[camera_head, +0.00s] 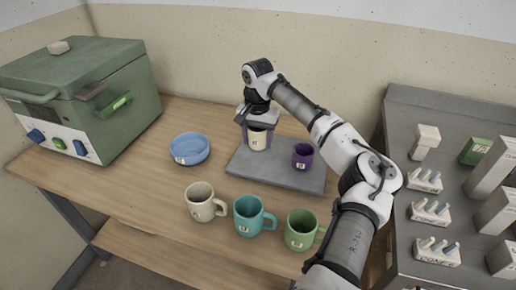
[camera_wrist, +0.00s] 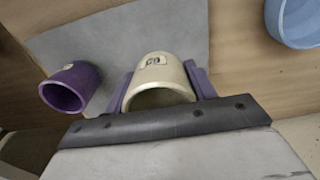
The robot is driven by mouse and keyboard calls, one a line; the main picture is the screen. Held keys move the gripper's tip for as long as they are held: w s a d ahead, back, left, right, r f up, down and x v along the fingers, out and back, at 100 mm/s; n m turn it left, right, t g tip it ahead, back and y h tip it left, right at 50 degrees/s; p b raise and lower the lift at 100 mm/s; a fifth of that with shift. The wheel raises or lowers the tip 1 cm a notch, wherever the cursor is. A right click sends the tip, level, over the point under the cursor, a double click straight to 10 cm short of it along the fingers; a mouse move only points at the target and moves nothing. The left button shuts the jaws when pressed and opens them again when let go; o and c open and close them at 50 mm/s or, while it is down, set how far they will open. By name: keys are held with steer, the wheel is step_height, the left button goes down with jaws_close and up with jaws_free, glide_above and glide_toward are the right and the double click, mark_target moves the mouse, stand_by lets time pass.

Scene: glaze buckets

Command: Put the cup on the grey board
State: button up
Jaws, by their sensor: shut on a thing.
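A cream cup (camera_head: 257,140) with a small label is between the fingers of my gripper (camera_head: 258,132), at the left part of the grey board (camera_head: 275,178). In the wrist view, the purple fingers of my gripper (camera_wrist: 160,85) are shut on the cream cup (camera_wrist: 158,75) from both sides. I cannot tell whether the cup's base touches the board (camera_wrist: 180,28). A purple cup (camera_head: 302,155) stands on the right part of the board; it also shows in the wrist view (camera_wrist: 70,88).
A blue bowl (camera_head: 189,148) is left of the board. A cream mug (camera_head: 201,203), a teal mug (camera_head: 250,215) and a green mug (camera_head: 300,230) stand in front. A green kiln (camera_head: 85,95) is at the left. A grey table (camera_head: 440,190) with test cones is at the right.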

mark_target(258, 158)
steer(key=shift+f+p, duration=0.3)
steer(key=shift+f, duration=2.15)
steer(key=shift+f, duration=0.1)
steer(key=o, duration=1.1)
step_height(258, 158, up, 12)
steer(key=shift+r+b, duration=0.1)
steer(key=shift+b, duration=0.85)
